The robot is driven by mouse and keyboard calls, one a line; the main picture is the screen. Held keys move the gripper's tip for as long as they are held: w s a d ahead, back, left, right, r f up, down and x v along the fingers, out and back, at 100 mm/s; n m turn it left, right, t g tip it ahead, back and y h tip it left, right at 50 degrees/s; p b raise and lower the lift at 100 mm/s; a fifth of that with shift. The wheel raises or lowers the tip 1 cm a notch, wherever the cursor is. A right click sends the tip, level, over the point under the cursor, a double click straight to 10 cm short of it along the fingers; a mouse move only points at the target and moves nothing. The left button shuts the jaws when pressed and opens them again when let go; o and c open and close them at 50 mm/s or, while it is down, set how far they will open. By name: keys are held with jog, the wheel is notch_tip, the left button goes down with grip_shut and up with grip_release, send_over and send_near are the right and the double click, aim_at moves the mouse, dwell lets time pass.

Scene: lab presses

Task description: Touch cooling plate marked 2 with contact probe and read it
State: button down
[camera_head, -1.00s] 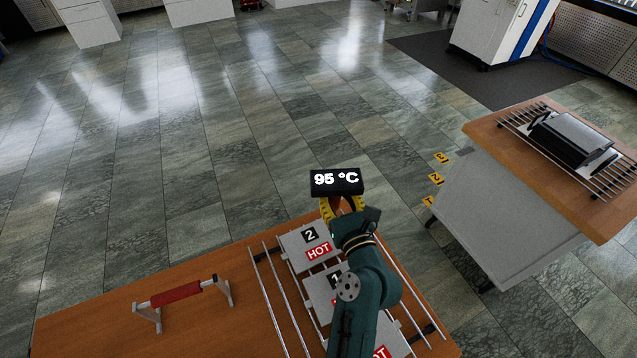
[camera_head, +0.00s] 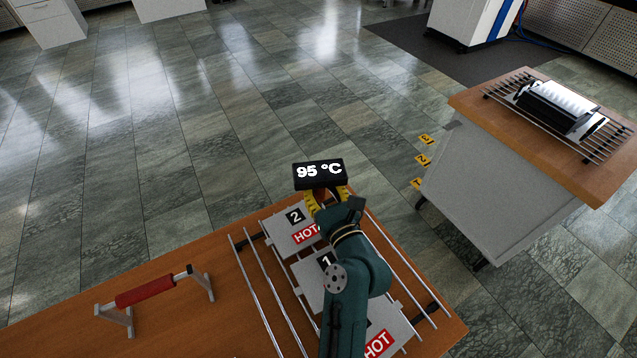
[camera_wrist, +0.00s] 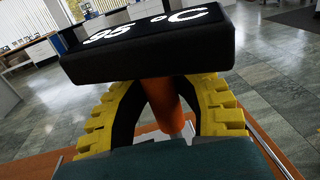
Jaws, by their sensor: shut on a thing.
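My gripper (camera_head: 326,198) has yellow fingers and is shut on the contact probe. The probe has a black display head (camera_head: 320,174) reading "95 °C". In the wrist view the display (camera_wrist: 150,45) sits above the fingers, and its orange-brown shaft (camera_wrist: 163,105) runs down between them. Cooling plate 2 (camera_head: 283,232) is a grey plate with a black "2" tag and a red "HOT" label, partly covered by my gripper. The probe is at the far right side of plate 2. Its tip is hidden, so I cannot tell whether it touches.
Plate 1 (camera_head: 309,275) and another HOT-labelled plate (camera_head: 385,335) lie nearer on the metal rails, partly behind my arm. An empty-looking stand with a red bar (camera_head: 146,292) is at left on the wooden table (camera_head: 190,335). A second bench (camera_head: 500,170) with a dark press-like device (camera_head: 560,105) stands at right.

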aim_at(318, 168)
jog(key=shift+f, duration=0.6)
dwell(1.3)
notch_tip(318, 168, up, 8)
jog(key=p, duration=0.9)
jog(key=shift+r, duration=0.2)
jog(key=shift+f, duration=0.15)
dwell(0.6)
